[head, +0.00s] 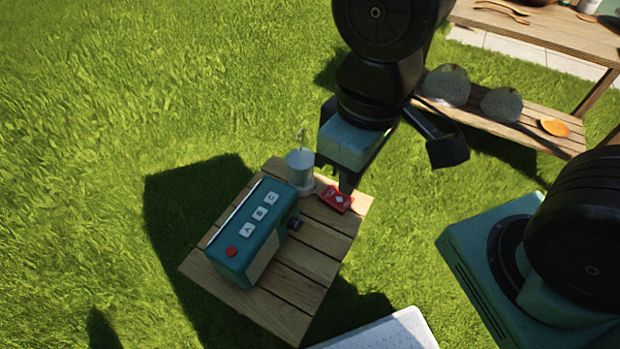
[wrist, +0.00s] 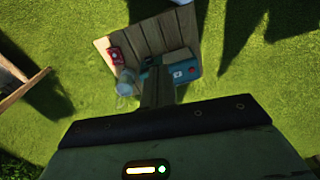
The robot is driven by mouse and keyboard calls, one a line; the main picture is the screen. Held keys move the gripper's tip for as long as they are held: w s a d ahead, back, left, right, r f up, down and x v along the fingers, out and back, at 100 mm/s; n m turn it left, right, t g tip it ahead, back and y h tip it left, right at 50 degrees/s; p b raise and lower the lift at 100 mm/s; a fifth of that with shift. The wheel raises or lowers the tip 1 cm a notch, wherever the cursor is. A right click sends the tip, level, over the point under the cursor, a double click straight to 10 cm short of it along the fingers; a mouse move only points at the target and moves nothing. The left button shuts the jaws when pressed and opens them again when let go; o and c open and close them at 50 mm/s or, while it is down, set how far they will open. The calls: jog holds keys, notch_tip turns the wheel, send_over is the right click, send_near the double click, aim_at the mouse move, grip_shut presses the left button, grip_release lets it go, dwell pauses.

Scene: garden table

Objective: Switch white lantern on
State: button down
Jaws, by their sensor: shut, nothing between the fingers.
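The white lantern (head: 301,172), a small pale cylinder with a thin handle on top, stands upright at the far end of a low slatted wooden table (head: 315,265). In the wrist view the lantern (wrist: 127,82) is a blurry pale shape left of my fingers. I cannot tell whether it is lit, and no switch is clear. My gripper (head: 346,188) is shut and empty, pointing down just right of the lantern in the head view, apparently above the table.
A teal box (head: 255,232) with A, B, C tiles and a red button fills the table's left side. A red packet (head: 336,199) lies beside the lantern. A small dark object (head: 294,224) sits beside the box. A wooden bench (head: 545,35) stands upper right. Grass surrounds the table.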

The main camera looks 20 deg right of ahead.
jog(key=w+d+f+m+t+y+b, duration=0.1)
jog(key=w+d+f+m+t+b, duration=0.25)
jog(key=w+f, duration=0.6)
jog(key=w+d+f+m+g+y+b, duration=0.1)
jog(key=w+d+f+m+b, duration=0.35)
jog(key=f, duration=0.75)
jog(key=m+t+y+b, duration=0.3)
jog(key=m+t+b, duration=0.1)
jog(key=m+b, duration=0.5)
send_near(323, 193)
notch_tip(323, 193, up, 2)
jog(key=shift+s+r+n+b, duration=0.1)
jog(key=shift+s+n+b, duration=0.05)
jog(key=shift+n+b, duration=0.45)
jog(key=shift+d+f+m+y, duration=0.3)
jog(key=shift+m, duration=0.2)
jog(key=b+x, duration=0.3)
jog(key=x, duration=0.7)
jog(key=shift+r, duration=0.2)
jog(key=shift+w+a, duration=0.1)
jog(key=shift+w, duration=0.1)
